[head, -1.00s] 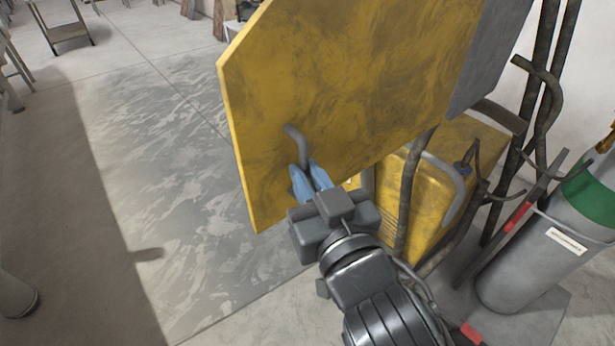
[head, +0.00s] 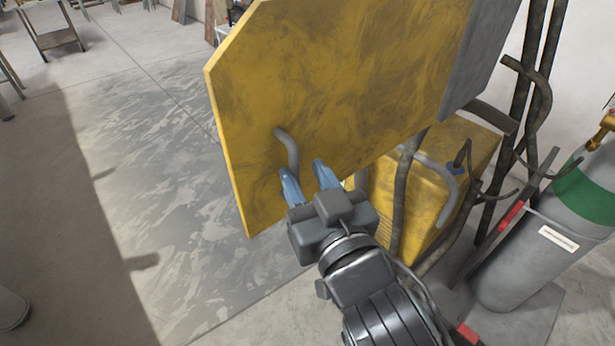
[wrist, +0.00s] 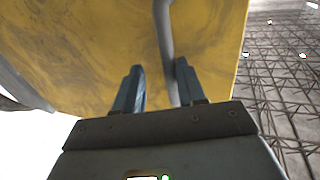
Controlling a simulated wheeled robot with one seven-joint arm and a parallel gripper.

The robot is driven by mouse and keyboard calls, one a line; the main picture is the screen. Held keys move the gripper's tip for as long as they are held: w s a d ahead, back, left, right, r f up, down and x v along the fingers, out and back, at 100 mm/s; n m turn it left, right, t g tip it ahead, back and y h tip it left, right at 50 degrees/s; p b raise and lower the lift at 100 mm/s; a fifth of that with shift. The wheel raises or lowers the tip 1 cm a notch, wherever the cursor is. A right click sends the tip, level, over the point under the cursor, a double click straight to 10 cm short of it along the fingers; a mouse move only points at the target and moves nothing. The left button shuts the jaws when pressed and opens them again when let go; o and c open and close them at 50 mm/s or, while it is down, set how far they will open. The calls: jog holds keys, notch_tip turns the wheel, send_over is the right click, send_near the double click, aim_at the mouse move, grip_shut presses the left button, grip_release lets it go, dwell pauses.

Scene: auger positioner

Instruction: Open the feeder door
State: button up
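The yellow feeder door (head: 330,90) is a large worn panel swung out over the floor in the head view. It also fills the upper part of the wrist view (wrist: 90,50). A grey bent handle (head: 291,150) sits on its face near the lower left edge; it shows in the wrist view (wrist: 164,40) too. My gripper (head: 302,172) is open, its blue fingers spread apart. In the wrist view the handle's lower end lies between the fingers (wrist: 157,82), closer to the right one. Whether a finger touches it I cannot tell.
A yellow machine (head: 430,185) with a grey bar and dark hoses stands right of my arm. A grey gas cylinder (head: 530,240) with a green band stands at the right. The floor (head: 170,200) left of the door is clear.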

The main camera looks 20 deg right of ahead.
jog(key=s+b, duration=0.2)
jog(key=s, duration=0.5)
jog(key=shift+s+d, duration=0.4)
jog(key=shift+d, duration=0.05)
jog(key=s+d+f+g, duration=0.1)
jog(key=s+d+f, duration=0.2)
jog(key=s, duration=0.5)
jog(key=s+d+f+g+h, duration=0.1)
jog(key=s+d+f, duration=0.2)
jog(key=s, duration=0.6)
jog(key=s+d+f+m+g+h, duration=0.1)
jog(key=s+d+f, duration=0.2)
jog(key=s, duration=0.6)
jog(key=d, duration=0.2)
jog(key=shift+d+f, duration=0.25)
jog(key=shift+d, duration=0.1)
